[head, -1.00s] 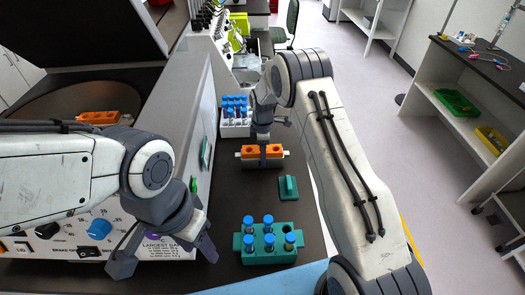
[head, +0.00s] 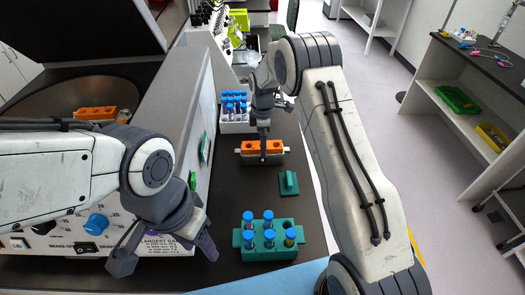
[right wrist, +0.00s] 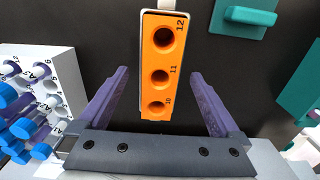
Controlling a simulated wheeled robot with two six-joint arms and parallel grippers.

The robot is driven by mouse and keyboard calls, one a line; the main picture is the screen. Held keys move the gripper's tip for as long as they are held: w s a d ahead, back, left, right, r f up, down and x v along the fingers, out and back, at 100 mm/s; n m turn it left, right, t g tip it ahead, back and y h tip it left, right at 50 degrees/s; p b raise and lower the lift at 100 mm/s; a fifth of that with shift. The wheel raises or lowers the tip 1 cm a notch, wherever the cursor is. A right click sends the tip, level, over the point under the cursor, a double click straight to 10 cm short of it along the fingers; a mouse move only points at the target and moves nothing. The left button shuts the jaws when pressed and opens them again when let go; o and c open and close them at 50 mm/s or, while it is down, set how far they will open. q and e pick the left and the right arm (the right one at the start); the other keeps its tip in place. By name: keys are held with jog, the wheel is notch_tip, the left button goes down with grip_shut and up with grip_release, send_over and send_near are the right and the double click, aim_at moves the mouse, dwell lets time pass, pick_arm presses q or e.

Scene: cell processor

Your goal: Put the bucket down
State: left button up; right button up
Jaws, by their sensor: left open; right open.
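The bucket, a pale holder with an orange insert (head: 274,147), sits upright on the dark bench top in the head view. In the right wrist view the orange insert (right wrist: 160,95) shows three holes marked 10, 11 and 12. My right gripper (head: 263,151) is open above the bucket, with one finger on each side of the insert and a gap visible on both sides. My left gripper (head: 165,256) is open and empty in front of the centrifuge's control panel.
A white rack with blue-capped tubes (head: 234,118) stands behind the bucket. A green block (head: 289,184) and a teal tube rack (head: 268,240) stand in front. Another orange insert (head: 97,113) sits in the centrifuge bowl (head: 40,105) at left.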

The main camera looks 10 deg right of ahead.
notch_tip(320, 180, up, 8)
jog(key=b, duration=0.2)
jog(key=s+a+r+m, duration=0.2)
jog(key=s+a+r, duration=0.2)
jog(key=s+a, duration=0.3)
jog(key=s+a+r+m, duration=0.1)
jog(key=s+a+r, duration=0.3)
jog(key=s, duration=0.5)
jog(key=s+f+m, duration=0.1)
jog(key=s+m, duration=0.1)
jog(key=s, duration=0.9)
jog(key=s+f+m+y, duration=0.1)
jog(key=s+m, duration=0.2)
jog(key=s, duration=0.8)
jog(key=shift+s+a+f+m+b, duration=0.2)
jog(key=shift+a+f+m+b, duration=0.1)
jog(key=shift+f, duration=0.05)
